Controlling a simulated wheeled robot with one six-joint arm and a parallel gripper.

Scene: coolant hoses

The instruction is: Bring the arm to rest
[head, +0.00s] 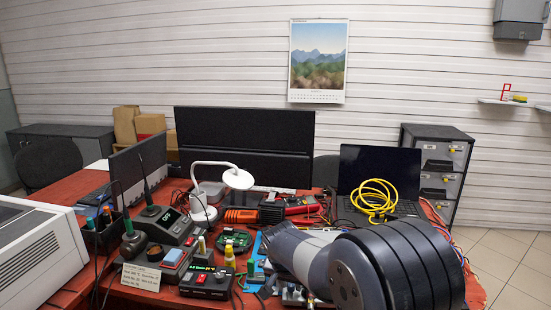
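My arm (385,265) fills the lower right of the head view as large dark rounded links with a grey link reaching left over the bench. My gripper does not show; I cannot make it out behind or below these links. No coolant hose can be told for sure. The arm hides the front right part of the red bench (75,187).
A cluttered bench holds a control box (207,282), a white desk lamp (238,178), a green circuit board (235,240) and a laptop (378,165) with a coiled yellow cable (374,197). A white machine (40,250) stands at left. Floor (510,265) is clear at right.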

